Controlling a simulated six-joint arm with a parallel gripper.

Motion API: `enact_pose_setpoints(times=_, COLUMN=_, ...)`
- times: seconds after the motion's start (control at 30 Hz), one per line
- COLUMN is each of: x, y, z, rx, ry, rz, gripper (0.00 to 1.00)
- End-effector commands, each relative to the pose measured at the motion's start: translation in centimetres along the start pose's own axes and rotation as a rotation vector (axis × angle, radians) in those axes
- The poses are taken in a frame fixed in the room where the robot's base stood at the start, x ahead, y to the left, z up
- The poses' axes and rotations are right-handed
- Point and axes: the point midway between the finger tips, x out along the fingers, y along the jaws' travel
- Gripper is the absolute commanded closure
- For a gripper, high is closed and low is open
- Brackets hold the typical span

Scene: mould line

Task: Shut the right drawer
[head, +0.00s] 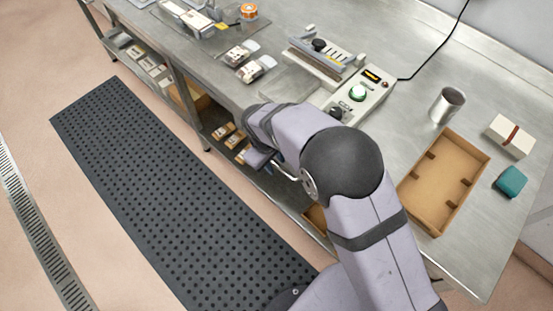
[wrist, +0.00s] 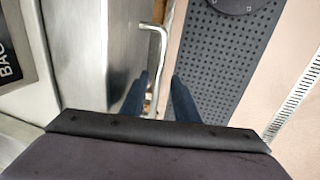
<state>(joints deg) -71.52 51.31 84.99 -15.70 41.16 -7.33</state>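A silver bar handle (wrist: 157,70) stands out from a metal front (wrist: 128,50) in the wrist view. I take this to be the right drawer's front and handle. The two dark fingers of my gripper (wrist: 160,97) are apart, with the end of the handle showing between them. I cannot tell whether either finger touches it. In the head view, a short bright bar (head: 286,173) shows beside my gripper (head: 263,160), below the bench's front edge. My arm hides most of the drawer, so how far it stands out is not clear.
On the steel bench (head: 400,90) are a control box (head: 373,92), a metal cup (head: 447,105), a brown tray (head: 417,208), a white box (head: 510,136) and a teal block (head: 511,181). A black perforated mat (head: 150,180) lies on the floor before it.

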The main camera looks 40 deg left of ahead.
Motion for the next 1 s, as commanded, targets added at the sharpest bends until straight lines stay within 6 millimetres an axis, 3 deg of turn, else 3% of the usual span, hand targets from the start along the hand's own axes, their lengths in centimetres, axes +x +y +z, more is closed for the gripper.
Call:
enact_pose_setpoints(times=0.4, x=-1.3, y=-6.5, z=0.0, rx=-0.005, ry=-0.001, rz=-0.002, gripper=0.72)
enact_pose_setpoints(times=0.7, x=-6.0, y=-6.2, z=-0.1, rx=0.000, ry=0.003, rz=-0.001, gripper=0.72)
enact_pose_setpoints(times=1.0, x=-8.4, y=-6.2, z=-0.1, rx=0.001, ry=0.001, rz=-0.002, gripper=0.72)
